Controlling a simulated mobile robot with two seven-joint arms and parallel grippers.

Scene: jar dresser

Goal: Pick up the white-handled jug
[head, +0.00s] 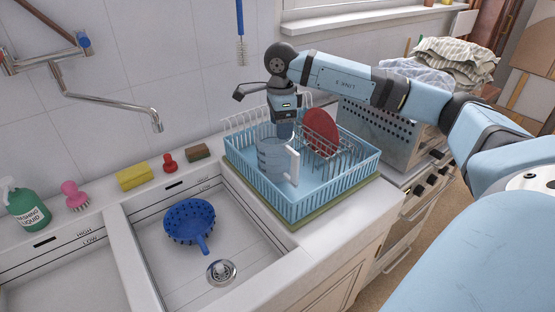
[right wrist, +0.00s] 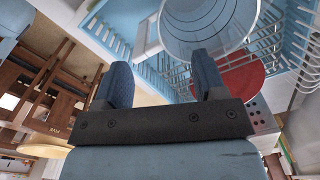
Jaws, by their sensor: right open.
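The clear jug (head: 270,157) with a white handle (head: 294,165) stands in the blue dish rack (head: 314,203), its handle on the right in the head view. My right gripper (head: 284,130) points down over the jug, close to its rim in the picture; the fingertips are hard to make out there. In the right wrist view my right gripper (right wrist: 162,78) is open with nothing between its fingers. The jug (right wrist: 205,25) and its white handle (right wrist: 147,36) lie beyond the fingertips. I cannot tell whether a finger touches the jug. My left gripper is not in view.
A red plate (head: 320,130) stands in the rack behind the jug. The sink (head: 260,248) on the left holds a blue colander (head: 189,219). A sponge (head: 132,177) and brushes line the back ledge. A perforated metal box (head: 378,135) stands right of the rack.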

